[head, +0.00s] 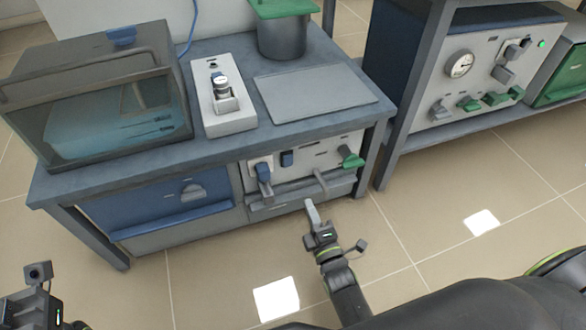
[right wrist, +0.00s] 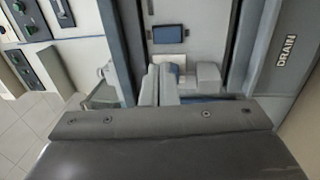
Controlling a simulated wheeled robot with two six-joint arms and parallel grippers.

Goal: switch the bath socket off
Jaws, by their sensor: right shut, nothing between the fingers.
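A light front panel (head: 305,158) is set under the bench top. No label in the head view is readable, so I cannot tell which is the bath socket. The glass-sided bath (head: 105,115) stands on the bench at left. My right gripper (head: 311,208) is shut and empty, in front of and below the panel. Its fingers (right wrist: 165,88) show in the right wrist view. My left gripper shows only in part at bottom left.
A white box with a grey fitting (head: 229,122), a flat grey plate (head: 330,92) and a green-lidded pot (head: 282,38) are on the bench. A gauge panel (head: 470,85) stands right. A "DRAIN" label (right wrist: 287,52) shows in the right wrist view. The floor in front is clear.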

